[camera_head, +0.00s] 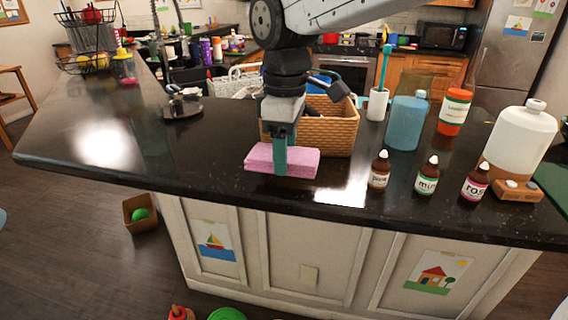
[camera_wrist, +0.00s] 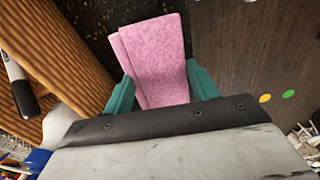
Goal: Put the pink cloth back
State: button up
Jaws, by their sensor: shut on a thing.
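The pink cloth (camera_head: 301,164) is a folded, flat block near the front edge of the dark counter. My gripper (camera_head: 280,160) comes straight down on it, with its teal fingers shut on the cloth. In the wrist view the pink cloth (camera_wrist: 153,58) stands between the two teal fingertips of my gripper (camera_wrist: 160,88), one on each side. I cannot tell whether the cloth rests on the counter or is just above it. A woven basket (camera_head: 335,125) stands right behind the cloth, partly hidden by my arm. The basket's wall (camera_wrist: 58,50) also shows at left in the wrist view.
Three small brown bottles (camera_head: 380,172) stand right of the cloth near the front edge. Behind them are a blue bottle (camera_head: 406,122), an orange-and-white bottle (camera_head: 454,112), a large white jug (camera_head: 522,140) and a brush holder (camera_head: 377,104). The counter (camera_head: 110,140) at left is mostly clear.

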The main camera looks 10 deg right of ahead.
jog(key=shift+w+a+f, duration=0.1)
jog(key=shift+w, duration=0.05)
jog(key=shift+f, duration=1.7)
jog(key=shift+f, duration=0.2)
jog(key=o, duration=1)
jog(key=shift+o, duration=0.2)
jog(key=shift+r, duration=0.2)
